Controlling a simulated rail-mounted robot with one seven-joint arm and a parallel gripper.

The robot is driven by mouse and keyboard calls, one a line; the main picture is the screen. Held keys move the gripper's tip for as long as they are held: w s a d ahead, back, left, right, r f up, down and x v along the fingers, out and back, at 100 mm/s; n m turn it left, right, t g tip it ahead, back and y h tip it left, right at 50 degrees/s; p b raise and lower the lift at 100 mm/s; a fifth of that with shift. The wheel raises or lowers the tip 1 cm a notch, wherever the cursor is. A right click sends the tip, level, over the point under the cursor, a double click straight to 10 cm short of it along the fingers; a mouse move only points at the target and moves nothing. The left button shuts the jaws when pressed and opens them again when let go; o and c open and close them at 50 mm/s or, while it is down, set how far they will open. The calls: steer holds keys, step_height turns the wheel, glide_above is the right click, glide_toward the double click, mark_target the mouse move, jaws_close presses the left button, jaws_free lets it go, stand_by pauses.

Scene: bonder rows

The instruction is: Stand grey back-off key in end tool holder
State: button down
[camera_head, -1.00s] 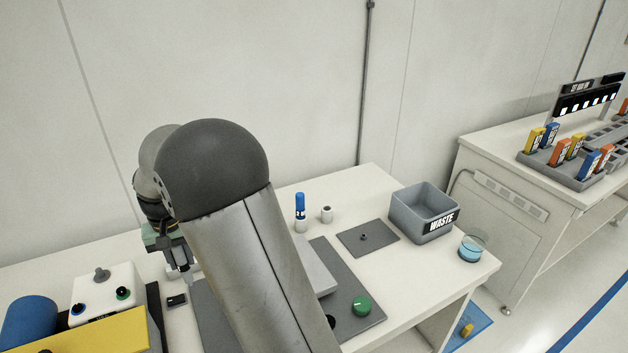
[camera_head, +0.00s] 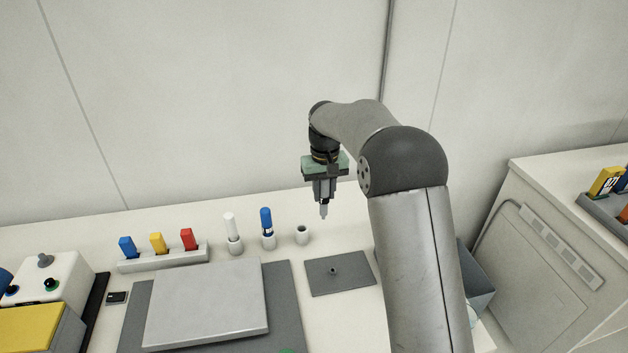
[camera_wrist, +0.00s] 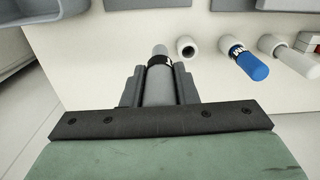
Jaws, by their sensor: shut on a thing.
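The grey back-off key (camera_wrist: 161,82) is held between the fingers of my gripper (camera_wrist: 160,88), which is shut on it. In the head view, my gripper (camera_head: 323,192) holds the key (camera_head: 324,211) pointing down, its tip above the bench and apart from it. The end tool holder (camera_head: 302,235) is a short white open cup, empty, at the right end of a row of three. It lies below and a little left of the key. In the wrist view, the empty holder (camera_wrist: 187,47) shows its open mouth just right of the key's tip.
A blue pen-like tool (camera_head: 266,219) and a white one (camera_head: 230,226) stand in the neighbouring holders. A rack (camera_head: 163,258) holds blue, yellow and red tags. A dark plate with a peg (camera_head: 340,274) lies in front. A grey bin (camera_head: 477,282) is partly hidden behind my arm.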

steer(key=w+a+n, duration=0.2)
steer(key=a, duration=0.4)
steer(key=shift+w+a+r+n, duration=0.2)
steer(key=shift+a+r+n, duration=0.05)
steer(key=shift+n, duration=0.15)
steer(key=shift+r, duration=0.1)
steer(key=b, duration=0.3)
glide_toward(302, 235)
steer(key=shift+w+r, duration=0.65)
steer(key=shift+w, duration=0.35)
steer(key=shift+f, duration=0.25)
steer(key=shift+f+b, duration=1.15)
steer(key=shift+f, duration=1.1)
steer(key=shift+f, duration=0.1)
steer(key=c, duration=1.1)
jaws_free()
